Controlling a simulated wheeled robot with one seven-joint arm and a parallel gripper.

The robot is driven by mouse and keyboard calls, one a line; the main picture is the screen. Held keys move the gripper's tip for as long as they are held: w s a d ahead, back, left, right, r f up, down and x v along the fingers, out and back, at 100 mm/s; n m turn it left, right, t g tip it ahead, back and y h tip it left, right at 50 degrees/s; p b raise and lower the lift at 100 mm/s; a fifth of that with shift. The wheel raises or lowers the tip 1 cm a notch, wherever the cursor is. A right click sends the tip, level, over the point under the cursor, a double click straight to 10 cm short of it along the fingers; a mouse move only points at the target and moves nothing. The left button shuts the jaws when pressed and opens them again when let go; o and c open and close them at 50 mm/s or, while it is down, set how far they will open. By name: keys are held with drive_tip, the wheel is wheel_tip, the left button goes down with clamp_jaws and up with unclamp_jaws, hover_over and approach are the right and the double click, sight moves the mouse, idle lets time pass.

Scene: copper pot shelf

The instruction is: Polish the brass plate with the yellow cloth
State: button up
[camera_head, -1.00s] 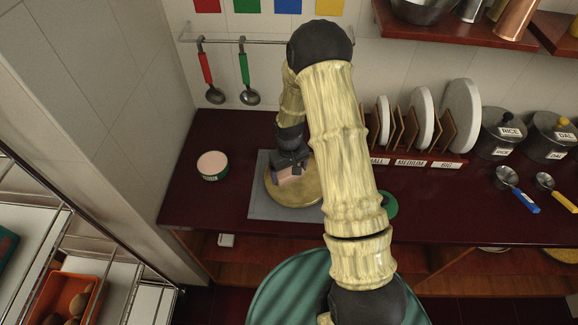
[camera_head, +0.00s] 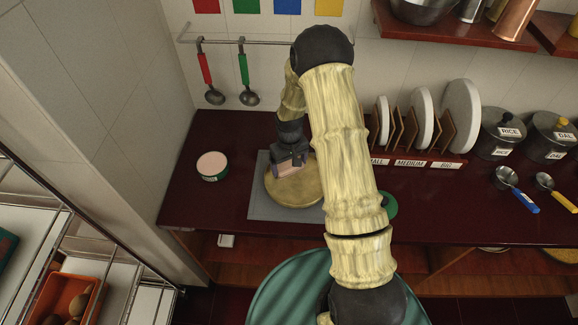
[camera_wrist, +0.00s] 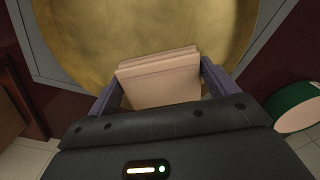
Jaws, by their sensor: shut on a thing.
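The round brass plate (camera_head: 293,192) lies flat on a grey mat (camera_head: 260,208) on the dark red counter. It fills the upper part of the wrist view (camera_wrist: 150,25), with a dull, mottled gold surface. My gripper (camera_head: 290,163) is over the back half of the plate, shut on a folded pad (camera_head: 291,170). In the wrist view the pad (camera_wrist: 160,84) looks pale pink-beige and layered rather than yellow, between my two fingers. I cannot tell whether its lower edge touches the plate. My arm hides the mat's right side.
A round green tin (camera_head: 212,166) with a pale pink top stands left of the mat. A green round thing (camera_head: 390,204) is partly behind my arm. A rack of white plates (camera_head: 422,116) stands at the back right. Ladles (camera_head: 244,75) hang behind. The counter's front left is clear.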

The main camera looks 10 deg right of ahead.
drive_tip(key=shift+a, duration=0.1)
drive_tip(key=shift+s+a+f, duration=0.15)
drive_tip(key=shift+s+a, duration=0.45)
drive_tip(key=shift+a, duration=0.3)
drive_tip(key=shift+s+d, duration=0.25)
drive_tip(key=shift+d, duration=0.55)
drive_tip(key=shift+s+d, duration=0.25)
drive_tip(key=shift+d, duration=0.5)
drive_tip(key=shift+w+a+r, duration=0.15)
drive_tip(key=shift+w+a, duration=0.15)
drive_tip(key=shift+a, duration=0.5)
drive_tip(key=shift+w+a+r, duration=0.1)
drive_tip(key=shift+w+a, duration=0.2)
drive_tip(key=shift+a, duration=0.5)
